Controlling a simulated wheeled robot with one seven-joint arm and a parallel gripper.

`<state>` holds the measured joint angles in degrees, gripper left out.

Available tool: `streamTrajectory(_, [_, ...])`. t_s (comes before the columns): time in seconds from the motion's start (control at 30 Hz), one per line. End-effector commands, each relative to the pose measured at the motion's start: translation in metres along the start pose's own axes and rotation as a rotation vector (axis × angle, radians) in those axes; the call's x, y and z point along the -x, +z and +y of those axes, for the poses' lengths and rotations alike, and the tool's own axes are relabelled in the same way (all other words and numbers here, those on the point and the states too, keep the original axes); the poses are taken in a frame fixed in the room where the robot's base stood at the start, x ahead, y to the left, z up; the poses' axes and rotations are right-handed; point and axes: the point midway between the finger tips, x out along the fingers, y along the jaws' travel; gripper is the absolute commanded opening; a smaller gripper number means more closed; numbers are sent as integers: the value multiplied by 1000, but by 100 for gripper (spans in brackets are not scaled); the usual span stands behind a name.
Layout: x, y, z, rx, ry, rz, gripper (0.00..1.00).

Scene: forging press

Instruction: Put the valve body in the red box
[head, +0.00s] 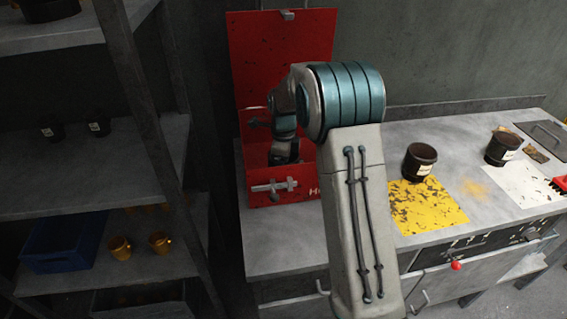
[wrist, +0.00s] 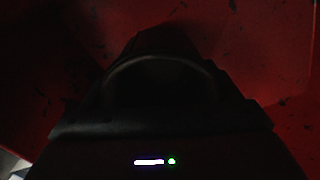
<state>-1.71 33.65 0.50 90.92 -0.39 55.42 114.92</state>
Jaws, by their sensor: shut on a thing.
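The red box (head: 308,178) stands on the left of the grey bench, its lid (head: 268,50) raised against the wall. My arm crosses in front of its right side. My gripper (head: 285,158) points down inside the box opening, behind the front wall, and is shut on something. In the wrist view my gripper (wrist: 160,85) is a dark shape against red walls. A dark curved rim shows between the jaws; it is too dark to make out clearly, but it fits the valve body. Whether it touches the box floor is hidden.
Two dark pots with labels stand on the bench, one (head: 420,161) by a yellow worn mat (head: 428,208), one (head: 503,147) by a white mat (head: 522,186). A metal shelf (head: 85,172) with a blue bin (head: 62,245) and orange cups (head: 159,243) is at left.

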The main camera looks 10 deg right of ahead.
Motion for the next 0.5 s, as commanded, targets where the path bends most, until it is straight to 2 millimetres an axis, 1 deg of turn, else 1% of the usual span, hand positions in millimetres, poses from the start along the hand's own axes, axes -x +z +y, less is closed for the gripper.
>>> streamTrajectory(0.37, [-3, 0, 0, 1, -3, -1, 32])
streamTrajectory(0.4, [-5, 0, 0, 1, 0, 0, 86])
streamTrajectory(0.43, [-5, 0, 0, 1, 0, 0, 94])
streamTrajectory(0.47, [-4, 0, 0, 1, 0, 0, 100])
streamTrajectory(0.5, [-4, 0, 0, 1, 0, 0, 100])
